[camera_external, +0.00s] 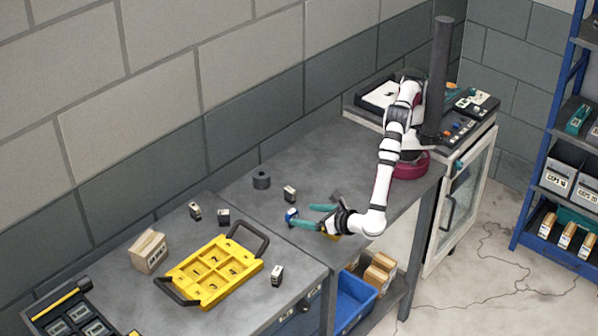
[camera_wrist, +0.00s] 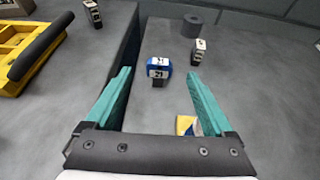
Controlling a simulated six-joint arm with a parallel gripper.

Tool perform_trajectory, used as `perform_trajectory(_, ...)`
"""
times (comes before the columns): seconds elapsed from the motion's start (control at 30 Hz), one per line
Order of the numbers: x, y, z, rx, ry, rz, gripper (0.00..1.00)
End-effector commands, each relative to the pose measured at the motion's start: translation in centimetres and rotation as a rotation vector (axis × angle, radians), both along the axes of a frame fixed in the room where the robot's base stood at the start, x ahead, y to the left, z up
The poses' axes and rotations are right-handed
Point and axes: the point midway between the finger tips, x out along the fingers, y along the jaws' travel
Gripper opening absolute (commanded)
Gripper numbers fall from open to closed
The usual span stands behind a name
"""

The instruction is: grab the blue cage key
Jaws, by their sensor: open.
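The blue cage key is a small blue piece with a white numbered face and a darker part below (camera_wrist: 157,66). It lies on the grey bench close to the seam between two bench tops; in the external view it shows as a small blue-and-white spot (camera_external: 291,213) by a fingertip. My gripper (camera_wrist: 158,80), with two teal fingers, is open and empty. In the wrist view the key is centred just beyond the fingertips, with one finger on each side. The external view also shows my gripper (camera_external: 302,214) low over the bench. Whether a finger touches the key, I cannot tell.
A yellow, blue and white item (camera_wrist: 185,125) lies beside the right finger. A small numbered block (camera_external: 290,193) and dark cylinder (camera_external: 261,180) stand behind. A yellow tray (camera_external: 190,297) with black handles and a wooden block (camera_external: 149,252) are on the left bench.

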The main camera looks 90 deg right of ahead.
Motion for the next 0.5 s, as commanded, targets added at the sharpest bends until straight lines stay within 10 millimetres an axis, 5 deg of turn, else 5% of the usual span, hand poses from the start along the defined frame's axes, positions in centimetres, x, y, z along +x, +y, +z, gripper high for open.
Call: perform_trajectory(0.5, 6.2, -6.0, -3.5, 0.001, 0.001, -0.003, 0.88)
